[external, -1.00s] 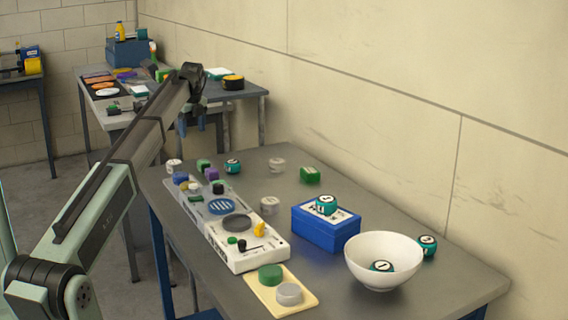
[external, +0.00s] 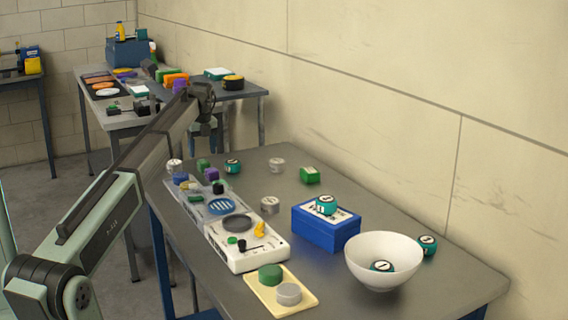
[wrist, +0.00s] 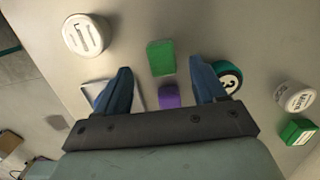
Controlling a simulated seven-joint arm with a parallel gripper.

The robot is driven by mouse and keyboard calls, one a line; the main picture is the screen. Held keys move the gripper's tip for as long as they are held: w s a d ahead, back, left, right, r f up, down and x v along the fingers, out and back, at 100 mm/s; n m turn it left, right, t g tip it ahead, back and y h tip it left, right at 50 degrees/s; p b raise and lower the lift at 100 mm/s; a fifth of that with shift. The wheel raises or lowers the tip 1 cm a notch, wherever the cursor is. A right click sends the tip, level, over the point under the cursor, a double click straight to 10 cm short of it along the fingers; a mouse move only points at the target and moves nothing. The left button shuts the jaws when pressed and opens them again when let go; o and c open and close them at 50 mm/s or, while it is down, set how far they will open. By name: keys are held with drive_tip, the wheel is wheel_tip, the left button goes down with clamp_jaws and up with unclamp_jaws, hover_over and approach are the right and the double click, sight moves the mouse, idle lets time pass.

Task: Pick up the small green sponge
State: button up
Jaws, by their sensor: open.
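A small plain green block (wrist: 161,57), which looks like the sponge, lies between and just beyond my fingertips in the wrist view. In the external view the green block (external: 203,165) is at the far left of the near table. My gripper (wrist: 160,68) is open and empty, pointing down over it, with blue fingers to either side. In the external view the gripper hangs above the table's far end, clear of the block. A second green block (wrist: 299,131) with a pale label lies at the right; it also shows in the external view (external: 310,175).
A purple block (wrist: 170,97) sits close to the green block, between the fingers. A teal tin (wrist: 230,76) is near the right finger. A white tin (wrist: 86,35) is at upper left. The blue box (external: 325,228) and white bowl (external: 384,252) stand farther off.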

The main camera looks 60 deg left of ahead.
sight(204, 161)
drive_tip(key=shift+w+a+f, duration=0.1)
drive_tip(key=shift+f, duration=2.6)
drive_tip(key=shift+c, duration=0.4)
drive_tip(key=c, duration=0.9)
drive_tip(key=shift+c, duration=0.2)
drive_tip(key=shift+r, duration=0.15)
